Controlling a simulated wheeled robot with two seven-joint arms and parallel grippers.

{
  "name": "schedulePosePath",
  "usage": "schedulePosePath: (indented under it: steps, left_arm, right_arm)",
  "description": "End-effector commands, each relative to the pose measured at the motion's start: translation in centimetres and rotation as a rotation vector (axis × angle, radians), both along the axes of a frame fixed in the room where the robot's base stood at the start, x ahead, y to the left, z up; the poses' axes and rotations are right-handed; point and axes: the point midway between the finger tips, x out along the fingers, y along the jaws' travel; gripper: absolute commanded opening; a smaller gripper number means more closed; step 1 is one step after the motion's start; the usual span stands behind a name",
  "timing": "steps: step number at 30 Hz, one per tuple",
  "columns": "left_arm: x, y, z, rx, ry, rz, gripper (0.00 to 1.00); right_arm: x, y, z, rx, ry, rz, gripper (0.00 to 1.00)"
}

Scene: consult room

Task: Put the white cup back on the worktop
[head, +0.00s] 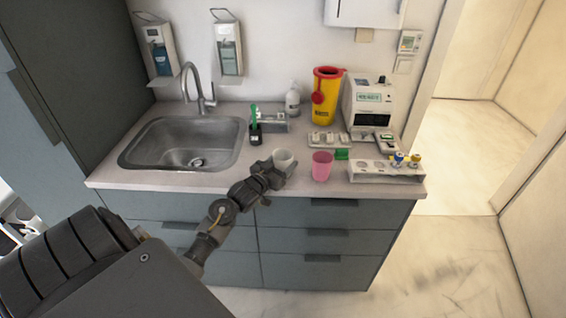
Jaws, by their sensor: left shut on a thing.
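The white cup (284,158) is upright at the front of the worktop (230,180), left of the pink cup. My left gripper (276,167) reaches it from the lower left and is shut on it. The gripper hides the cup's lower left side. I cannot tell whether the cup's base touches the worktop or is slightly above it. My right gripper is not in view.
A pink cup (321,166) stands close to the right of the white cup. A black pot (256,134) is behind it. A steel sink (185,143) lies to the left. A white rack (385,172) and a yellow bin (326,95) are to the right.

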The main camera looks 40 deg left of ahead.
Motion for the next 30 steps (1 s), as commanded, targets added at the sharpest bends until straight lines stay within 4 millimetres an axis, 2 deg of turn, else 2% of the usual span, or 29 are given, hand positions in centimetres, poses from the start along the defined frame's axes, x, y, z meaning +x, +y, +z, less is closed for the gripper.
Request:
schedulePosePath:
  steps: [3, 4, 9, 18, 20, 23, 30]
  left_arm:
    - [0.0, 0.0, -0.3, 0.0, 0.0, 0.0, 0.3]
    - [0.0, 0.0, -0.2, 0.0, 0.0, 0.0, 0.6]
    - [0.0, 0.0, -0.2, 0.0, 0.0, 0.0, 0.79]
    - [0.0, 0.0, 0.2, 0.0, -0.001, 0.0, 0.79]
    - [-0.5, 0.0, -0.1, 0.001, 0.001, 0.0, 0.79]
    - [-2.0, 0.0, -0.2, 0.001, 0.001, 0.0, 0.79]
    - [-7.1, -0.3, -0.3, 0.002, 0.002, -0.001, 0.79]
  right_arm:
    - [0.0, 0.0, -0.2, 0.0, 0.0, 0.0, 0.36]
    - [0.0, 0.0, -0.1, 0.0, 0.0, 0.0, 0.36]
    - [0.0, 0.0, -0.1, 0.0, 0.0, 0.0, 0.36]
    - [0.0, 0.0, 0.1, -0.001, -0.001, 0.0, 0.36]
    - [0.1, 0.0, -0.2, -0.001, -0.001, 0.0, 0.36]
    - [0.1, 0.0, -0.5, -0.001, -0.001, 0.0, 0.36]
    - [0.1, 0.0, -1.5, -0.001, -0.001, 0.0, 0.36]
